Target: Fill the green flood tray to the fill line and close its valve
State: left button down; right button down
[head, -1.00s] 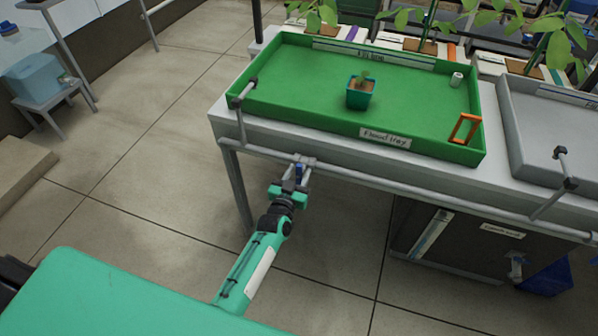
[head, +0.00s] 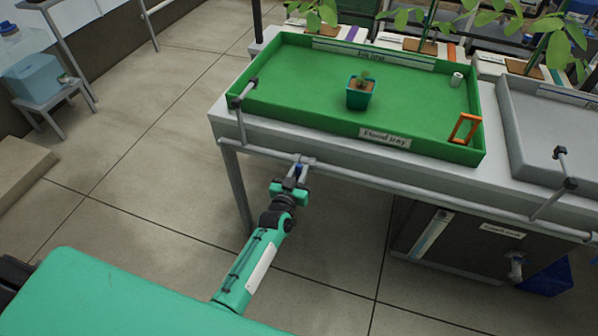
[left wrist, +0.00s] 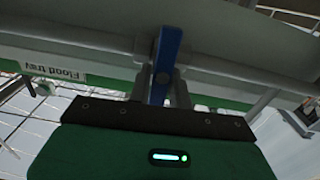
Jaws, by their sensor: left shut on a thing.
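The green flood tray (head: 300,107) sits on the bench, with its "Flood tray" label on the front wall and a fill line strip (head: 375,57) on the back inner wall. I cannot make out any water in it. A potted seedling (head: 360,92) stands inside. The grey pipe (head: 400,184) runs below the tray along the bench front, with a valve on it. My left gripper (head: 297,178) is shut on the blue valve handle (left wrist: 166,58), which stands across the pipe in the left wrist view. My right gripper is not in view.
An orange frame (head: 465,129) and a small white cylinder (head: 457,79) are at the tray's right end. A grey tray (head: 530,125) stands to the right. A dark tank (head: 450,240) sits under the bench.

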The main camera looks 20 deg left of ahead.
pick_arm(q)
jog(key=n, duration=0.4)
jog(key=shift+a, duration=0.25)
jog(key=shift+a+f+n, duration=0.15)
jog(key=shift+n, duration=1.15)
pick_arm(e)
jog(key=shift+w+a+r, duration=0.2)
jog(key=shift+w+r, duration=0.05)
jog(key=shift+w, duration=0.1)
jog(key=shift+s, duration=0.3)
pick_arm(q)
jog(key=c, duration=1.4)
grip_release()
jog(key=shift+o, duration=0.2)
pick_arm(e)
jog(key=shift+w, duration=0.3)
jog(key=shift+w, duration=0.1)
